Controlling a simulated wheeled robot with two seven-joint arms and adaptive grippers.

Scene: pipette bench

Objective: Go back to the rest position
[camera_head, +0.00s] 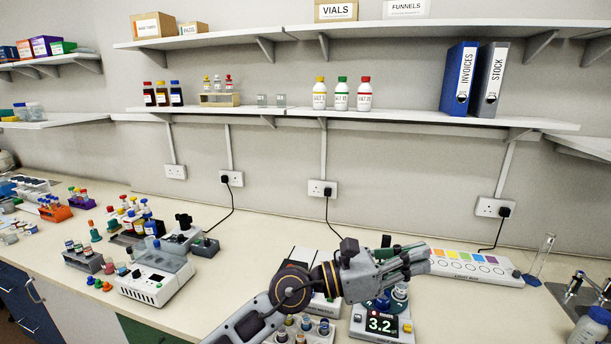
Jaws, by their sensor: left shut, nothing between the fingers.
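My left arm comes in from the bottom and crosses the front middle of the bench. My left gripper (418,262) points right, with its fingers shut and nothing seen between them. It is above and behind the scale with the 3.2 display (382,324) and left of the white light box (474,268). The arm hides part of the grey and white devices behind it. My right gripper is not in view.
A rack of vials (300,330) stands under my arm. A white device (155,280) and several coloured bottles stand on the left. Shelves (400,118) line the wall.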

